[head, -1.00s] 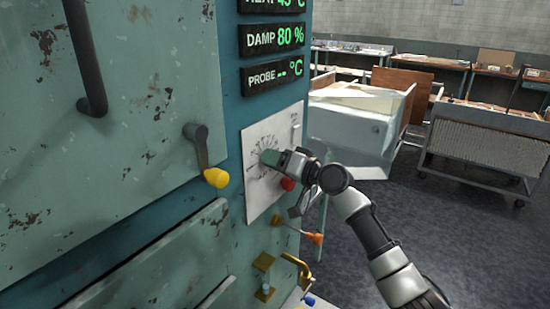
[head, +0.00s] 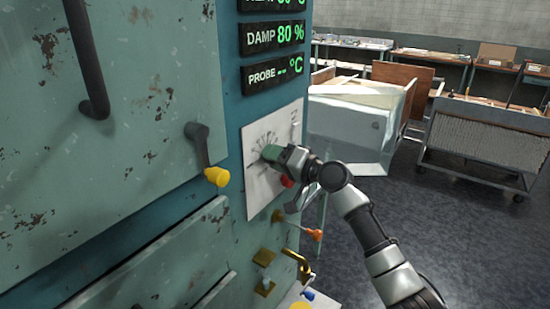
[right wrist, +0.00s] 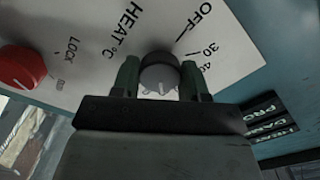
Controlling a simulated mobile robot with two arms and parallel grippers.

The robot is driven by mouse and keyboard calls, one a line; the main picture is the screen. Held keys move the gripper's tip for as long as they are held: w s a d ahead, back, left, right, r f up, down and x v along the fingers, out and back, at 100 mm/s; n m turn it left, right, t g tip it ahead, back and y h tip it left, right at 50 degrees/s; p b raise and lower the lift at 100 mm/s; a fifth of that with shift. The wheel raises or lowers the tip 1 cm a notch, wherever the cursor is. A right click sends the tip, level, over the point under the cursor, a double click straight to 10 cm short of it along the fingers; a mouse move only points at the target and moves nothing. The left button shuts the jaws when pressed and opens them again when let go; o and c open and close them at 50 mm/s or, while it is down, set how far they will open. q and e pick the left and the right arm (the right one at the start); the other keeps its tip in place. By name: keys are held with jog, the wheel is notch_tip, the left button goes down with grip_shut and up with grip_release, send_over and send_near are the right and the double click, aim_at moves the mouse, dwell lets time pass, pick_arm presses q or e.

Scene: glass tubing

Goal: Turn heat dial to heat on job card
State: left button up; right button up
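The heat dial (right wrist: 158,76) is a round grey knob on a white scale plate (head: 284,122) on the front of the teal cabinet. In the right wrist view the plate reads HEAT °C, OFF, 30 and a partly hidden number. My right gripper (head: 271,153) is at the dial in the head view. In the right wrist view its two dark green fingers (right wrist: 158,80) stand on either side of the knob, closed on it. The dial's pointer is hard to make out. No job card can be made out. My left gripper is not in view.
A red knob (right wrist: 20,68) marked LOCK sits beside the dial. Displays above read DAMP 80 % (head: 275,37) and PROBE -- °C (head: 275,74). A yellow-tipped lever (head: 216,176), an orange-tipped lever (head: 317,235) and a brass handle (head: 298,263) project from the cabinet. Carts stand behind.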

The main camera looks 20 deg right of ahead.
jog(key=o, duration=0.4)
jog(key=shift+b+v, duration=1.75)
jog(key=shift+v, duration=3.65)
